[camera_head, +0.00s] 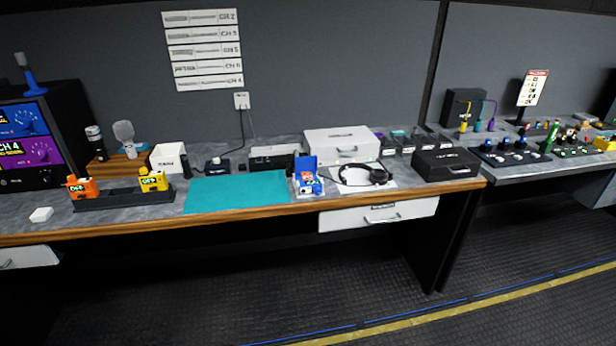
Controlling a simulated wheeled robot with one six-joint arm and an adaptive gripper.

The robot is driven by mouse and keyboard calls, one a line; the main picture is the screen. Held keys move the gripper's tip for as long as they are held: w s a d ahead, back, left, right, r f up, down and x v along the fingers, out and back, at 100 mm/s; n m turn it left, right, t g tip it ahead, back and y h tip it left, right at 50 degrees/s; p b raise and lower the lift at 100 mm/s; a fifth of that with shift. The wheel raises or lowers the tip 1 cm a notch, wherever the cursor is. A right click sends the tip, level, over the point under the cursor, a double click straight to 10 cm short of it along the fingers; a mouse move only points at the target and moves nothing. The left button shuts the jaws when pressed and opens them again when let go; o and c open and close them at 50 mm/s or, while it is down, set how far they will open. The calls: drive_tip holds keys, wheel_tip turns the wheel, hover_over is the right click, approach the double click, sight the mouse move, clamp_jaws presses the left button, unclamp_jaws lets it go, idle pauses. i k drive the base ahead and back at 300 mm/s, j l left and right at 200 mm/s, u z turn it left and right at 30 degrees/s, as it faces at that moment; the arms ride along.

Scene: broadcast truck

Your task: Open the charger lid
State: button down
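I cannot tell for certain which thing is the charger. A black case (446,164) with a label sits at the desk's right end, also shut. My gripper is not in view.
A teal mat (238,193) lies bare on the desk. Left of it, a black tray (118,200) holds an orange and a yellow pack. A headset (376,174) lies on a white sheet. Dark floor is clear in front.

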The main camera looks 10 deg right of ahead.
sight(326, 144)
drive_tip(key=i+l, duration=0.3)
drive_tip(key=i, duration=0.25)
drive_tip(key=i+l, duration=0.35)
drive_tip(key=i, duration=0.15)
drive_tip(key=i+l, duration=0.3)
drive_tip(key=i, duration=0.25)
